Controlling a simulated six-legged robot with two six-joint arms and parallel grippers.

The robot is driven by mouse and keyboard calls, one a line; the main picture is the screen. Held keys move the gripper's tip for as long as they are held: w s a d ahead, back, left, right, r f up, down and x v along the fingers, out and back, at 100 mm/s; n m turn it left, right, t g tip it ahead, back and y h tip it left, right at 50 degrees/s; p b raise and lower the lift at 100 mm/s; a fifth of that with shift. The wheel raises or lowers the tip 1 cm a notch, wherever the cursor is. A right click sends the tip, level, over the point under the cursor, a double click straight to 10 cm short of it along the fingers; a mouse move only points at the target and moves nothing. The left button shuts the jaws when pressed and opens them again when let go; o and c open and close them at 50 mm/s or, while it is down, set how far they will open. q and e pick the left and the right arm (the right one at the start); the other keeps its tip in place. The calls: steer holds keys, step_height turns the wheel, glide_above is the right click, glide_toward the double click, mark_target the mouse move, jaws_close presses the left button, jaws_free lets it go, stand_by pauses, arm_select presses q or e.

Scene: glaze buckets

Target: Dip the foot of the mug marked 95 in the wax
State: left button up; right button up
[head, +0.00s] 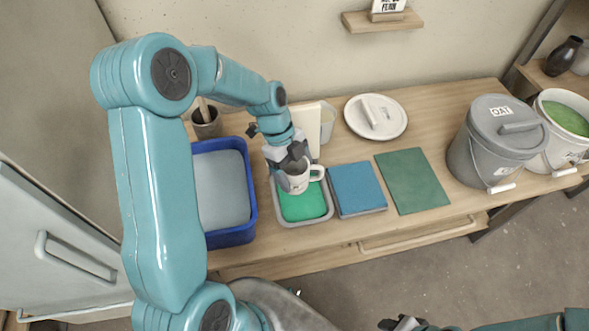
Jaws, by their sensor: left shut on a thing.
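My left gripper (289,162) is shut on a white mug (299,183), whose handle points right. The mug is over a shallow grey tray (303,223) filled with a flat green surface. I cannot tell whether the mug's foot touches that surface, and I cannot read a mark on the mug. The gripper hides part of the mug. My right gripper (401,323) is at the bottom edge, in front of the table and far from the mug; its jaws are too small and cut off to judge.
A blue bin (249,212) with grey contents stands left of the tray. A blue pad (357,189) and a green mat (411,180) lie to its right. A white lid (376,117) lies behind. A lidded grey bucket (482,155) marked OAT and an open white bucket (551,148) stand right.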

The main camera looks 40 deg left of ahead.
arm_select(q)
steer(key=shift+a+f+b, duration=0.1)
steer(key=shift+f+b, duration=0.85)
steer(key=shift+f, duration=0.95)
steer(key=shift+r, duration=0.2)
steer(key=shift+f, duration=0.1)
steer(key=shift+f+b, duration=0.75)
steer(key=shift+b, duration=0.25)
steer(key=shift+f, duration=0.1)
steer(key=shift+f+b, duration=0.85)
steer(key=shift+b, duration=0.05)
steer(key=shift+f+b, duration=0.1)
steer(key=shift+b, duration=0.2)
